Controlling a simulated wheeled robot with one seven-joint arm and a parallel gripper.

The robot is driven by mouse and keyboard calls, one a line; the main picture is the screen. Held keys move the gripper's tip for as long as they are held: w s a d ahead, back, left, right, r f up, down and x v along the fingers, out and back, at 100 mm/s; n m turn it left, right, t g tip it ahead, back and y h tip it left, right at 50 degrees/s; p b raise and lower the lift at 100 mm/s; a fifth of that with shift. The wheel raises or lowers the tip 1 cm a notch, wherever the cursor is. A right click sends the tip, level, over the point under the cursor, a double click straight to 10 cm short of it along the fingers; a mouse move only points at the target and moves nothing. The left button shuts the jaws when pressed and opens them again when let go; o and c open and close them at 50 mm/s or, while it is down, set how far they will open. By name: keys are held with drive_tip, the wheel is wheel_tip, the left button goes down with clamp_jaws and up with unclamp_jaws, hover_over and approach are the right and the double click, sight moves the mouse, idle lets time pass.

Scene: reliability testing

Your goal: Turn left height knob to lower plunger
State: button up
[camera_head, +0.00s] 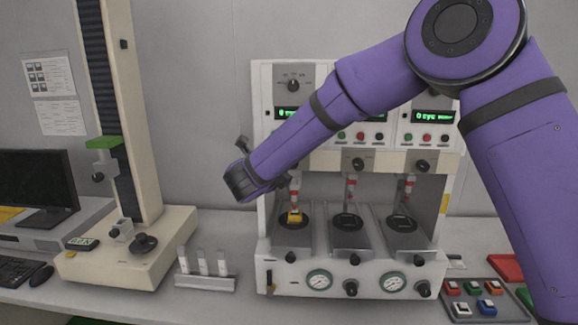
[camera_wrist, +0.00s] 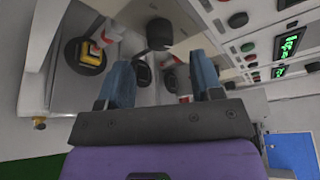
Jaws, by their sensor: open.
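The testing machine (camera_head: 350,276) has three stations with plungers. The left plunger (camera_head: 295,190), red and white, hangs above a yellow block (camera_head: 294,217) on the left round pad. The block also shows in the wrist view (camera_wrist: 77,52). The left height knob is hidden behind my arm in the head view. A black round knob (camera_wrist: 159,33), apparently that one, lies just beyond and between my fingertips in the wrist view. My gripper (camera_head: 265,162) is open and empty in front of the left station; its two blue-grey fingers show in the wrist view (camera_wrist: 163,72). Contact with the knob cannot be told.
The middle knob (camera_head: 358,164) and right knob (camera_head: 422,166) sit on the beige bar. A tall test stand (camera_head: 130,120) stands left. A rack with white samples (camera_head: 204,283) is on the bench, with a tray of colored blocks (camera_head: 487,314) at right.

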drive_tip(key=v, duration=0.5)
drive_tip(key=shift+s, duration=0.35)
drive_tip(key=s+d+r+n+y, duration=0.4)
drive_tip(key=d+r+n+y, duration=0.7)
drive_tip(key=r+n, duration=0.45)
drive_tip(key=s+d+f+n+g+h, duration=0.1)
drive_tip(key=s+d+f+n+g, duration=0.1)
drive_tip(key=s+d, duration=0.6)
drive_tip(key=s+d+f+n+g+h, duration=0.2)
drive_tip(key=s+d+n, duration=0.4)
drive_tip(key=s+d, duration=0.3)
drive_tip(key=s+d+f+n+g+h, duration=0.2)
drive_tip(key=s+d+f+n+g, duration=0.2)
drive_tip(key=s+d, duration=0.4)
drive_tip(key=s+g, duration=0.1)
drive_tip(key=s, duration=0.5)
drive_tip(key=shift+d, duration=0.25)
drive_tip(key=shift+s+f+n, duration=0.1)
drive_tip(key=shift+n, duration=0.15)
